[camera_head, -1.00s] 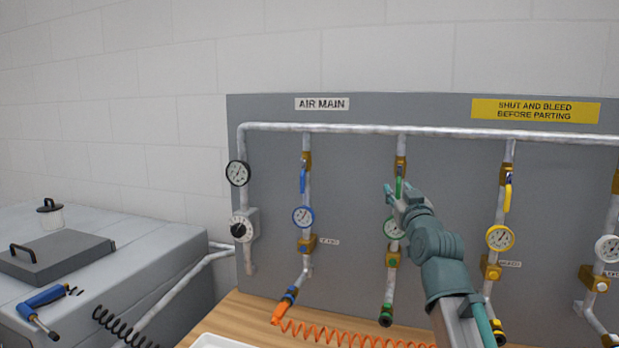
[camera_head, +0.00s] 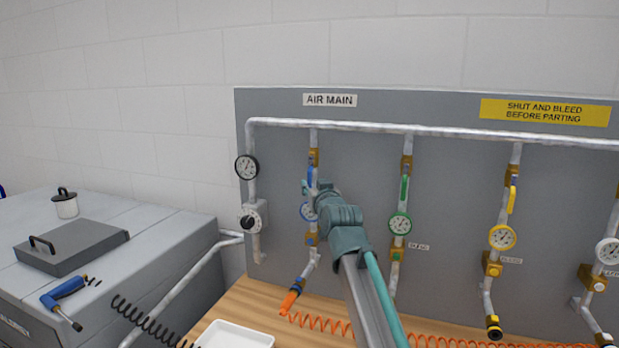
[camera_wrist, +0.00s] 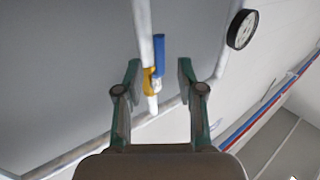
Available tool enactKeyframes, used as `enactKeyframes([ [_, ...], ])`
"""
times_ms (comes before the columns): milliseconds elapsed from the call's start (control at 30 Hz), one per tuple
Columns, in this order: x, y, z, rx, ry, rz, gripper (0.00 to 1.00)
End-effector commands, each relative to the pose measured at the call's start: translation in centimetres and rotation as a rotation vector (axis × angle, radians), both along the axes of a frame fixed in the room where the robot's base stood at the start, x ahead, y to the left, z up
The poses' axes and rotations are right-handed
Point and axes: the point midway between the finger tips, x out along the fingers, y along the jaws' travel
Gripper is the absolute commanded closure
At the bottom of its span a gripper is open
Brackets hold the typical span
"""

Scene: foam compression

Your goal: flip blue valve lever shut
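The blue valve lever (camera_head: 309,177) is on the leftmost drop pipe of the board and lies along the pipe. In the wrist view the blue lever (camera_wrist: 159,54) stands beside the white pipe (camera_wrist: 144,40), by a brass valve body (camera_wrist: 149,80). My gripper (camera_head: 307,188) is in front of this pipe, partly covering the blue gauge (camera_head: 308,211). In the wrist view my gripper (camera_wrist: 158,72) is open, with one finger on each side of the pipe and lever. Whether a finger touches the lever cannot be told.
Drop pipes with a green lever (camera_head: 404,189) and a yellow lever (camera_head: 511,199) stand to the right. A black-rimmed gauge (camera_head: 246,167) is close on the left. An orange coiled hose (camera_head: 330,326) and a white tray (camera_head: 236,336) lie on the wooden bench.

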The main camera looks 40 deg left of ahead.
Motion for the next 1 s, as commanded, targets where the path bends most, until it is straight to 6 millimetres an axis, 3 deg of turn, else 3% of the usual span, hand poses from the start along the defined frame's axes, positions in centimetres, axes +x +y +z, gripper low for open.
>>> enactKeyframes([
  [100,1.5,2.0,0.4,-0.002,0.001,0.0,0.62],
  [300,2.9,3.9,0.2,-0.001,-0.001,0.0,0.62],
  [667,3.1,4.2,0.0,0.0,-0.001,-0.001,0.62],
  [900,3.1,4.2,0.0,0.0,-0.001,-0.001,1.0],
  [1000,3.1,4.2,0.0,0.0,-0.001,-0.001,1.0],
])
